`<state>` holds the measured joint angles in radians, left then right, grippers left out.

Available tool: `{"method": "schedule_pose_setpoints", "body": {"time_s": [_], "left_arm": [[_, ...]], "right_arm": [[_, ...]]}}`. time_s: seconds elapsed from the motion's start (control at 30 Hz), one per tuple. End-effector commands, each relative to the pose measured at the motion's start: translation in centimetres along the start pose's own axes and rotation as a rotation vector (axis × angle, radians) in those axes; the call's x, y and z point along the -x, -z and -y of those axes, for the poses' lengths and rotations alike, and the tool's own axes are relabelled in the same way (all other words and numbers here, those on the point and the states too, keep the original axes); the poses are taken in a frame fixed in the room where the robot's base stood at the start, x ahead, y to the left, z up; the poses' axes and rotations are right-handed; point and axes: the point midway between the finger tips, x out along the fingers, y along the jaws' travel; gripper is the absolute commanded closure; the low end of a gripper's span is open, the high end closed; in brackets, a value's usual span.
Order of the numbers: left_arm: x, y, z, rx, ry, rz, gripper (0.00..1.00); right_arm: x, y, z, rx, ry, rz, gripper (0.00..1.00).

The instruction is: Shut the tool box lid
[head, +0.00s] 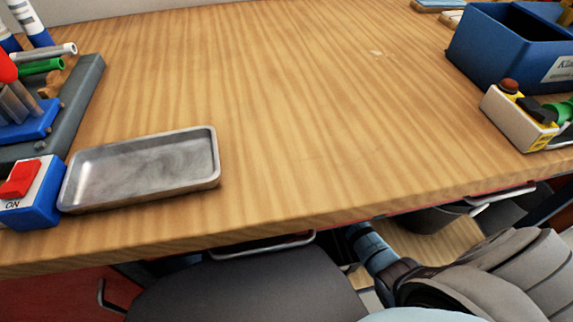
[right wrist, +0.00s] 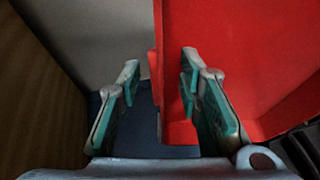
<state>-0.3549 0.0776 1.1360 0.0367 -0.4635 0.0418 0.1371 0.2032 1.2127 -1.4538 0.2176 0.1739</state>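In the right wrist view, a large red panel with a raised edge (right wrist: 240,50) fills the upper right. It may be part of the tool box, but I cannot tell whether it is its lid or its body. My right gripper (right wrist: 160,85) is open, its two teal-padded fingers apart. The red edge shows between the fingers, close to the right one. I cannot tell whether they touch. In the head view, an arm of mine reaches under the bench's front edge at the lower right. Its fingers are hidden there. No tool box is clearly visible in the head view. My left gripper is out of view.
The wooden bench (head: 270,90) is mostly clear. A metal tray (head: 145,170) and a blue switch box with a red button (head: 32,190) stand at left. A blue bin (head: 500,55) and a small box with a red knob (head: 515,117) stand at right. A dark seat-like surface (head: 250,285) lies below.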

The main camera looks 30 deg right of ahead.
Motion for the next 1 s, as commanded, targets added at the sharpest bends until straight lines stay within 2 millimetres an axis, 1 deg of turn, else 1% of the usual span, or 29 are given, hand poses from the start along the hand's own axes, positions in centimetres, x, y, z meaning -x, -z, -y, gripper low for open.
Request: {"method": "schedule_pose_setpoints", "body": {"time_s": [0.27,0.3,0.47,0.93,1.0], "left_arm": [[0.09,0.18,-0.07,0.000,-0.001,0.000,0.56],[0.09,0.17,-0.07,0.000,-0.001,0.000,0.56],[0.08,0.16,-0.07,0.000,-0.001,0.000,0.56],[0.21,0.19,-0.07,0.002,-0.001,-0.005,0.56],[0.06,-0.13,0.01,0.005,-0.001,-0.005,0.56]], "right_arm": [[-0.24,0.00,-0.03,-0.001,0.001,0.000,0.68],[-0.24,0.00,-0.03,-0.001,0.001,0.000,0.74],[-0.23,-0.01,-0.03,0.000,0.001,0.000,1.00],[-0.04,0.14,-0.16,0.000,0.000,0.000,1.00],[0.15,0.32,-0.24,0.000,0.000,-0.001,1.00]]}}
